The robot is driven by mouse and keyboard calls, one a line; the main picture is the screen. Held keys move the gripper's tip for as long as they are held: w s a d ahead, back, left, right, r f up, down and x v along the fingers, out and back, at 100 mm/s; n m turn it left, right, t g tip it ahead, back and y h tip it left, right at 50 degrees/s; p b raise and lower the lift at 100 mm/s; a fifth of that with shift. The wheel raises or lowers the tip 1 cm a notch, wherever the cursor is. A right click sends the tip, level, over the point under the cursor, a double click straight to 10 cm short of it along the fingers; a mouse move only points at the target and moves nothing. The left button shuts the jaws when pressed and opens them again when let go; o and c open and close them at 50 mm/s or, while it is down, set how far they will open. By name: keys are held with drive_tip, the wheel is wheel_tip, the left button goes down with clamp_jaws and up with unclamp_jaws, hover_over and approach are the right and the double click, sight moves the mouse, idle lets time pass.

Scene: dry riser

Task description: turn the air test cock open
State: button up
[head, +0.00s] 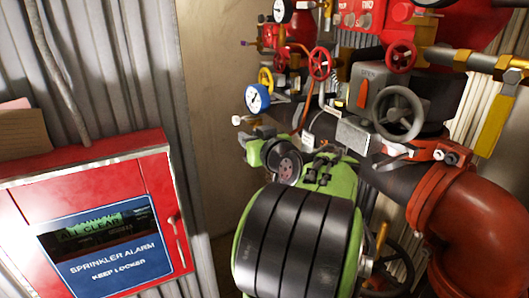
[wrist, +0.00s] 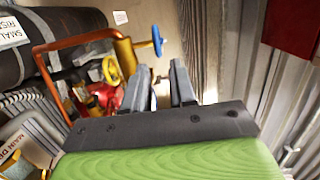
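I cannot tell for certain which fitting is the air test cock. In the wrist view, a yellow handwheel (wrist: 112,70) and a blue-rimmed fitting (wrist: 157,40) on a brass-coloured body lie beyond and left of the fingers. The head view shows the yellow handwheel (head: 265,79) above a blue-rimmed gauge (head: 257,98). The fingers appear clear of both.
A red sprinkler alarm cabinet (head: 95,220) is on the left against corrugated metal. Red handwheels (head: 320,63), a grey handwheel (head: 398,113) and a large red pipe elbow (head: 480,220) crowd the right. A bare tan panel (head: 215,90) lies between.

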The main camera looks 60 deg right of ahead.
drive_tip(key=b+v, duration=0.1)
drive_tip(key=v, duration=0.8)
drive_tip(key=shift+s+a+b, duration=0.15)
drive_tip(key=shift+s+b, duration=0.1)
drive_tip(key=shift+b, duration=0.1)
